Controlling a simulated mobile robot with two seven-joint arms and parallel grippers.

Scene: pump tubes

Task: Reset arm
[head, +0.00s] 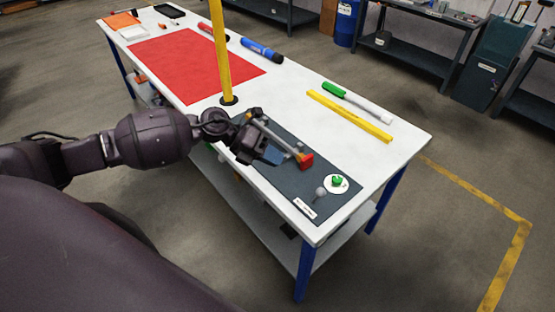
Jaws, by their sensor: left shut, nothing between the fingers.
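My left arm comes in from the left, and my left gripper (268,152) is over the dark grey mat (335,163) near the front edge of the white table. It is shut and empty. Just beside and beyond it is a grey bar-like part with a red end block (305,161); the gripper hides some of it, and I cannot tell whether they touch. On the mat's near right end are a white disc with a green knob (337,181), a small grey round piece (320,192) and a white label (304,208). My right gripper is not in view.
A yellow post (222,55) stands upright just behind my wrist. A red mat (190,65), a blue tube (262,50), a green-and-white tube (357,102) and a yellow bar (349,116) lie on the table (405,142). The table's right end is clear.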

